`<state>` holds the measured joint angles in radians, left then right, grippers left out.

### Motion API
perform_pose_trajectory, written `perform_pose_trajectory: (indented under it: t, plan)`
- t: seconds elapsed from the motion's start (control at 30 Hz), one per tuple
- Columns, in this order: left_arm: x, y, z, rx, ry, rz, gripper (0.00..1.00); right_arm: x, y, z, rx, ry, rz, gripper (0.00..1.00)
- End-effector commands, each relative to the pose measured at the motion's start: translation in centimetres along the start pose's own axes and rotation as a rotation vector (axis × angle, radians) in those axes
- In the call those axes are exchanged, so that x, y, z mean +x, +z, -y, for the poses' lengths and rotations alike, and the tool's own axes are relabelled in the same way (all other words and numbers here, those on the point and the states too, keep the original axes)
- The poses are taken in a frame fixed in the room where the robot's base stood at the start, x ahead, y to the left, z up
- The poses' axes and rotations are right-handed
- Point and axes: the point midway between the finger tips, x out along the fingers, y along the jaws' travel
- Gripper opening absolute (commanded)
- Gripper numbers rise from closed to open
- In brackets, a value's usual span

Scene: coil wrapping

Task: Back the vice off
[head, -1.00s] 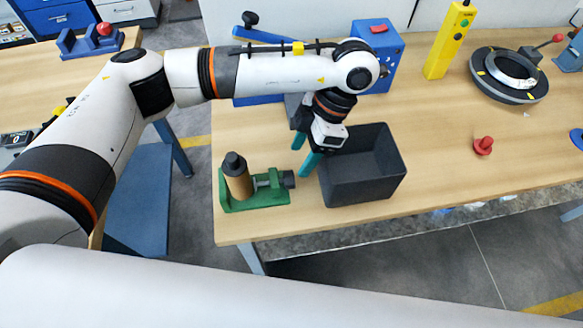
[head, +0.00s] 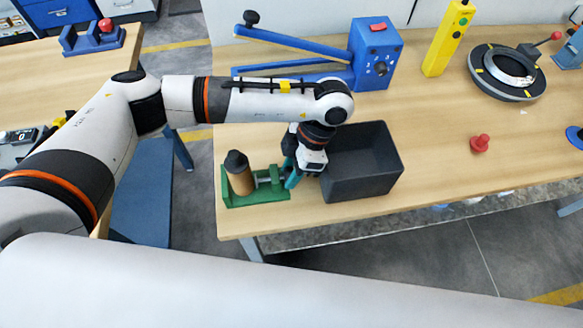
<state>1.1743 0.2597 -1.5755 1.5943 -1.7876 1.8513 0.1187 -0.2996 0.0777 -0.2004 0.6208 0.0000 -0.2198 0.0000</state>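The green vice (head: 258,198) stands near the front left of the wooden table. A brown cylinder with a dark top (head: 240,175) stands upright in it. The vice's screw is at its right side, and the dark knob at its end is now mostly hidden by my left gripper. My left gripper (head: 290,176) has its teal fingertips at that knob, coming from above and right. The view does not show whether the fingers are closed on the knob or only around it. My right gripper is not in view.
A dark open bin (head: 362,188) stands just right of my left gripper, very close. A blue machine with a long lever (head: 377,60) is behind. A red knob (head: 480,144), a round dark fixture (head: 483,88) and a yellow control box (head: 447,40) are farther right. The table between bin and red knob is clear.

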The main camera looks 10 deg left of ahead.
Motion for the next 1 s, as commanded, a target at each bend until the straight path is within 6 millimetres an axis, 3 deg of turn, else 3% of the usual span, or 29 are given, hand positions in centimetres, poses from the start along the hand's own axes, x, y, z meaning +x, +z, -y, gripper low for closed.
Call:
perform_pose_trajectory:
  t: [0.17,0.53,0.93,0.97,1.0]
  plan:
    - [0.1,-0.1,0.0,-0.005,-0.017,0.0,0.11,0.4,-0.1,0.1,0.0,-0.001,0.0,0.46]
    - [0.5,-0.2,-0.5,-0.121,-0.31,-0.009,0.11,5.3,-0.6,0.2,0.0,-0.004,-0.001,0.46]
    - [0.0,0.0,-0.6,-0.143,-0.346,-0.012,0.11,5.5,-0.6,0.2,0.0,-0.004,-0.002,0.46]
    - [0.0,0.0,-0.6,-0.143,-0.346,-0.012,0.35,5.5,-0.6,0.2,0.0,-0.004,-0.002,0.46]
    - [0.0,0.0,-0.6,-0.143,-0.346,-0.012,0.42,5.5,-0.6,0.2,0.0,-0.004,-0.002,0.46]
